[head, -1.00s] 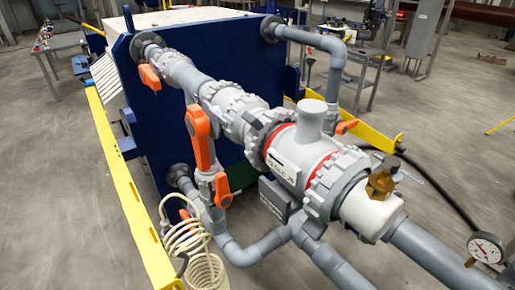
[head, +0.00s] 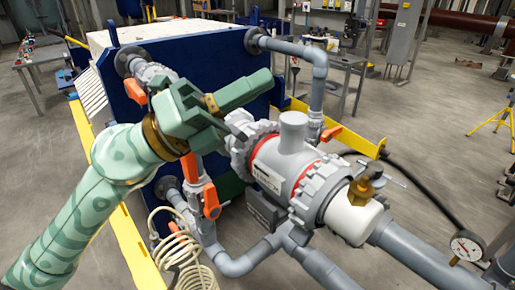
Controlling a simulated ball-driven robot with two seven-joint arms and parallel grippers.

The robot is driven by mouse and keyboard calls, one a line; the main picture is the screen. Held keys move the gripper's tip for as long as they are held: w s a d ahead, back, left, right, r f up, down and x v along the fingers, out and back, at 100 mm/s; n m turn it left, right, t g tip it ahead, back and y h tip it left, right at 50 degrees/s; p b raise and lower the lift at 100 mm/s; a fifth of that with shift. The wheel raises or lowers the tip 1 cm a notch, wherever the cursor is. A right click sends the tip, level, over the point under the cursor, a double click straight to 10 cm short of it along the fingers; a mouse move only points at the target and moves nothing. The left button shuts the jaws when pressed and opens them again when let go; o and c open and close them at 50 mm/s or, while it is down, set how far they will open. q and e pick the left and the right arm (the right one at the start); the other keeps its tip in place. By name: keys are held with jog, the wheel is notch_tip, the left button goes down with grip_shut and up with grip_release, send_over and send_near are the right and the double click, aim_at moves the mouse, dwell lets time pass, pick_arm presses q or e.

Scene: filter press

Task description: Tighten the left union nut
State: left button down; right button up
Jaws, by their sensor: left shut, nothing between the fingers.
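The left union nut (head: 243,150) is a grey ribbed ring at the left end of the grey valve body (head: 278,160), beside a red ring. A similar right union nut (head: 322,188) sits at the body's right end, beside another red ring. My left gripper (head: 256,90) is shut and empty. It appears above and left of the left union nut in the head view, with its fingers pointing right. Whether it touches anything cannot be told. It hides the fittings left of the nut and part of the nut's upper left. My right gripper is not in view.
Orange valve handles (head: 211,200) stand below my left gripper. A brass fitting (head: 366,186) and pressure gauge (head: 467,246) lie to the right. A coiled cream hose (head: 183,258) hangs at lower left. The blue press plate (head: 225,62) stands behind; yellow rails flank it.

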pick_arm(q)
jog(key=s+d+m+g+y, duration=0.2)
jog(key=d+m+g+y, duration=0.1)
jog(key=m+y, duration=0.15)
jog(key=t+y, duration=0.5)
jog(key=y, duration=0.6)
send_near(255, 126)
jog(key=shift+n, duration=0.45)
jog(key=b+x, duration=0.3)
jog(key=x, duration=0.1)
jog(key=shift+w+d+f+b, duration=0.1)
jog(key=shift+d+f+b, duration=0.05)
jog(key=shift+b, duration=0.15)
jog(key=shift+w+d+f, duration=0.15)
jog(key=shift+d+f, duration=0.1)
